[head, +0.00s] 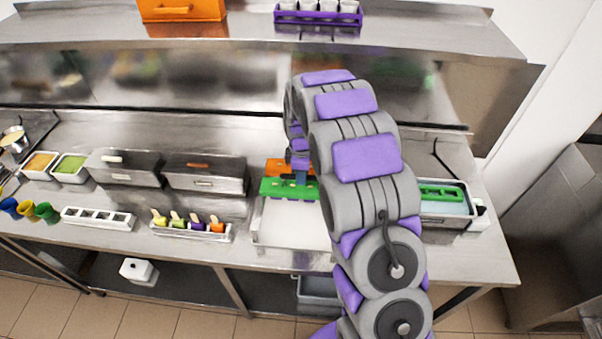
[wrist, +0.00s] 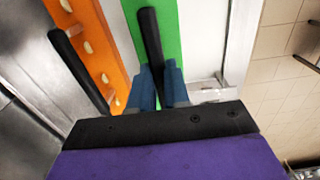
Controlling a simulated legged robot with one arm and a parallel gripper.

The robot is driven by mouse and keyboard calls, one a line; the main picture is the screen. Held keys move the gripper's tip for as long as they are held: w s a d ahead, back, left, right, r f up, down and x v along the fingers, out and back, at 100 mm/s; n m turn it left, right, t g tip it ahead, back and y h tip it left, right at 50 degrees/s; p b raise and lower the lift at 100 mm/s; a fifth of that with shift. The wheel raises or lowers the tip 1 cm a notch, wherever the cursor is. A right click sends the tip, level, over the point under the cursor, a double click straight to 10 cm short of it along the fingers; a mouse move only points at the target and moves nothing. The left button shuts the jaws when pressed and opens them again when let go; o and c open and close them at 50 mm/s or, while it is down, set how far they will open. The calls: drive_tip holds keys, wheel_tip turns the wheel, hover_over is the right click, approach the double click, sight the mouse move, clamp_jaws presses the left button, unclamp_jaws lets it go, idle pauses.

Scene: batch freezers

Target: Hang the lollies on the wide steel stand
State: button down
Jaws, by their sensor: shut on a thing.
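A green bar (head: 285,187) with a black handle (wrist: 151,42) lies at the middle of the counter, over a wide pale tray-like stand (head: 290,228) with a steel rim. My gripper (wrist: 160,82) has its blue fingers shut around that handle; it also shows in the head view (head: 300,178), partly behind my arm. Small purple shapes show under the green bar. Just behind it is an orange bar (head: 275,164), seen in the wrist view (wrist: 82,40) with cream stick ends and its own black handle. Whether the green bar touches the stand is unclear.
A white holder with colored lollies (head: 190,228) and an empty slotted white rack (head: 98,217) stand left. Steel boxes (head: 205,174) stand behind them. A bin with blue liquid and another green bar (head: 442,191) is at right. The upper shelf (head: 240,40) overhangs the counter.

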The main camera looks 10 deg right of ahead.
drive_tip(key=shift+f, duration=0.8)
idle(0.7)
drive_tip(key=c, duration=1)
unclamp_jaws()
drive_tip(key=shift+r, duration=0.1)
wheel_tip(320, 180, up, 17)
drive_tip(key=shift+r+b, duration=0.1)
drive_tip(key=shift+b, duration=0.25)
